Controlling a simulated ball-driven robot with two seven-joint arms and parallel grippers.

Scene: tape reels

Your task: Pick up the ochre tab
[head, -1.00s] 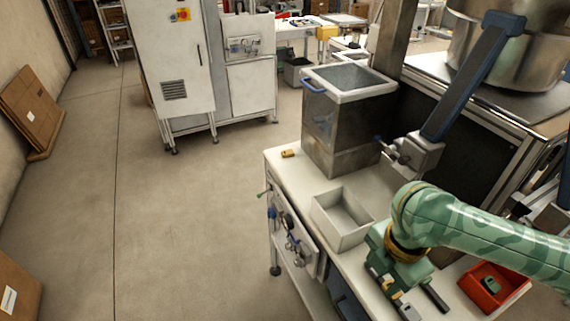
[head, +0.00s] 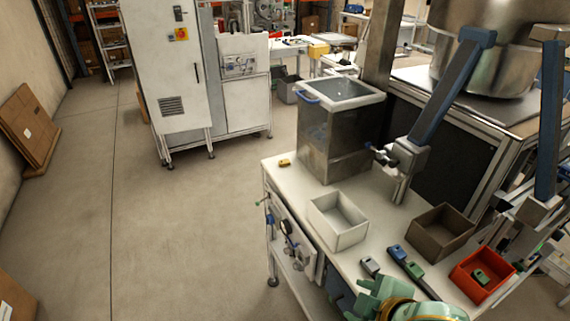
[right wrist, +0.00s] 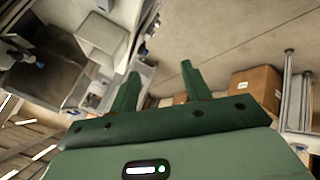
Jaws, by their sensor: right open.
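The ochre tab (head: 285,162) is a small yellow piece lying on the far left corner of the white bench, left of the steel tank. Nothing holds it. My right gripper (head: 380,291) is green and shows at the bottom edge of the head view, partly cut off, well apart from the tab and nearer to me. In the right wrist view its two fingers (right wrist: 160,76) are spread with nothing between them. I cannot make out the tab in that view. My left gripper is not in view.
A white bin (head: 338,238) stands between gripper and tab, with the steel tank (head: 318,148) behind it. A brown bin (head: 444,250) and a red bin (head: 457,284) holding a green tab (head: 481,277) stand right. Grey (head: 370,266), blue (head: 397,253) and green (head: 414,270) pieces lie in front.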

